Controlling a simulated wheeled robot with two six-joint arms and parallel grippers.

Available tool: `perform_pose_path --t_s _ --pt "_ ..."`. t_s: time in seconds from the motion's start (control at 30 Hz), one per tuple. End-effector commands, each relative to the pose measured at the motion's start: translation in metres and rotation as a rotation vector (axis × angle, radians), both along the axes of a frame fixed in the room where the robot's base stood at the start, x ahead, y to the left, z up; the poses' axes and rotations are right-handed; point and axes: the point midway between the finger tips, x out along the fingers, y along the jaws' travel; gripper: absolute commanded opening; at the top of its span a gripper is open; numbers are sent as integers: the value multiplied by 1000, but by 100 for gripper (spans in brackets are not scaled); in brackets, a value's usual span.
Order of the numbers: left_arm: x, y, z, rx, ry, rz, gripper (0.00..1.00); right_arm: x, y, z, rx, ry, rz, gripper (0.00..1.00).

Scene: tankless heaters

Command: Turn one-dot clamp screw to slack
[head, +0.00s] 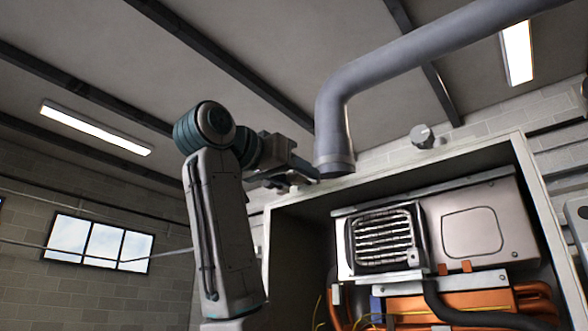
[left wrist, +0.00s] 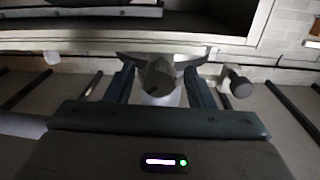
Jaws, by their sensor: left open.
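My left gripper (head: 303,178) reaches in from the left to the lower end of the grey flue pipe (head: 338,110), beside its collar (head: 334,164) above the heater cabinet. In the left wrist view the two fingers of the left gripper (left wrist: 160,82) are apart. A dark knob-like piece (left wrist: 160,77), apparently a clamp screw, shows between them in front of the pale pipe. I cannot tell whether the fingers touch it. No dot marks can be made out. A second round grey knob (head: 424,136) stands on the cabinet top to the right; it also shows in the left wrist view (left wrist: 236,82).
The open heater cabinet (head: 399,193) fills the lower right, with a grilled metal unit (head: 383,241), orange pipes (head: 460,304) and a black hose inside. Its top front edge runs just below my left gripper.

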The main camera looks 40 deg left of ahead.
Motion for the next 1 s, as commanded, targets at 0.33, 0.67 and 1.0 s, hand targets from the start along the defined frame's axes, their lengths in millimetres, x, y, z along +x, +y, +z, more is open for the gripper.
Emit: perform_pose_path --t_s 0.33,0.67,1.0 --pt "0 0 0 0 -1 0 22 -6 0 0 0 7 -1 36" --pt "0 0 -1 -16 1 0 5 -5 0 -3 0 7 -1 36" --pt "-1 0 -3 -191 14 -1 5 -4 1 -24 1 5 0 36"
